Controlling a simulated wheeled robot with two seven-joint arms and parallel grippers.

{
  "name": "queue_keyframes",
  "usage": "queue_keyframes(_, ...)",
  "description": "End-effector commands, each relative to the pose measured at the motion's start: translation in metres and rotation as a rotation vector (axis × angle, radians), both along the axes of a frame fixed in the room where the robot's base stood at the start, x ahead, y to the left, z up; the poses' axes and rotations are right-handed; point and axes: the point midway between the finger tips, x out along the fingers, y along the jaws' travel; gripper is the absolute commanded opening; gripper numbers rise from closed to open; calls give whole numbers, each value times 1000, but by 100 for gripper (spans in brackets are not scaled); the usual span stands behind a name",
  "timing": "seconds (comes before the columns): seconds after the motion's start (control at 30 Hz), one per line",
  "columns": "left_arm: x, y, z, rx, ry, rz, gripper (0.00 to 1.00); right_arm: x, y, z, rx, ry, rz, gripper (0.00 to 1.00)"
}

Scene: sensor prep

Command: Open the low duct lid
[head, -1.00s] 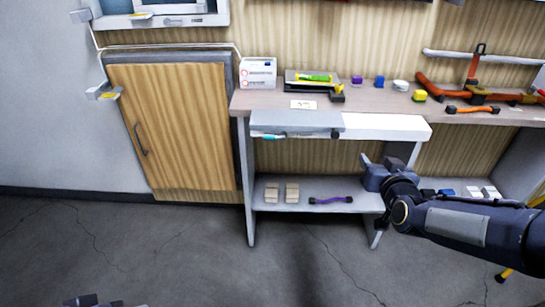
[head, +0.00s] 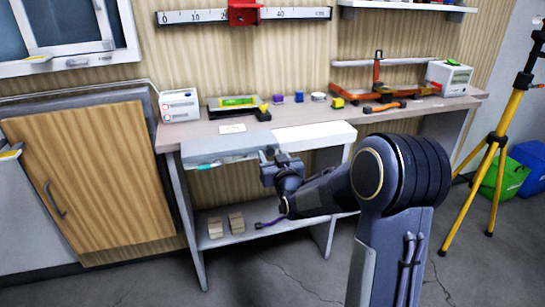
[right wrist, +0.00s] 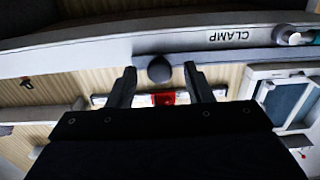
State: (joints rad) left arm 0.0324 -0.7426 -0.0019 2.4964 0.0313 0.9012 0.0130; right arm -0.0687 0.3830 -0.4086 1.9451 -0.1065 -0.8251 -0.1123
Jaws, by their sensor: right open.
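The low duct lid appears to be the grey-blue panel (head: 212,147) along the bench's front edge, left of a white panel. It looks shut. In the right wrist view, a pale bar marked CLAMP (right wrist: 190,40) crosses the top, with a round dark knob (right wrist: 159,69) on its edge. My right gripper (head: 267,157) is at the panel's right end. In the right wrist view, its open fingers (right wrist: 160,80) stand either side of the knob, with gaps on both sides. Whether the knob lies fully between the tips is unclear. My left gripper is out of view.
The bench top (head: 300,117) holds a white box (head: 179,105), a tray with a green item (head: 238,102) and small coloured blocks. The low shelf below holds two wooden blocks (head: 237,222). A yellow tripod (head: 503,130) stands right. A wooden cabinet door (head: 95,180) is left.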

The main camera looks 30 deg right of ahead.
Motion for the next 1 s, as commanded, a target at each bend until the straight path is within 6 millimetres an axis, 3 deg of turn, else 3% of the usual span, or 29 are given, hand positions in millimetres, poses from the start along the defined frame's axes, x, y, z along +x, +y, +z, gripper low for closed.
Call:
queue_keyframes(0.23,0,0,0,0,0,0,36,1,0,0,0,1,0,45)
queue_keyframes(0.6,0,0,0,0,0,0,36,0,0,0,0,1,0,0)
queue_keyframes(1.0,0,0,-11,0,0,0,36,-2,-10,-3,-1,-1,-3,0)
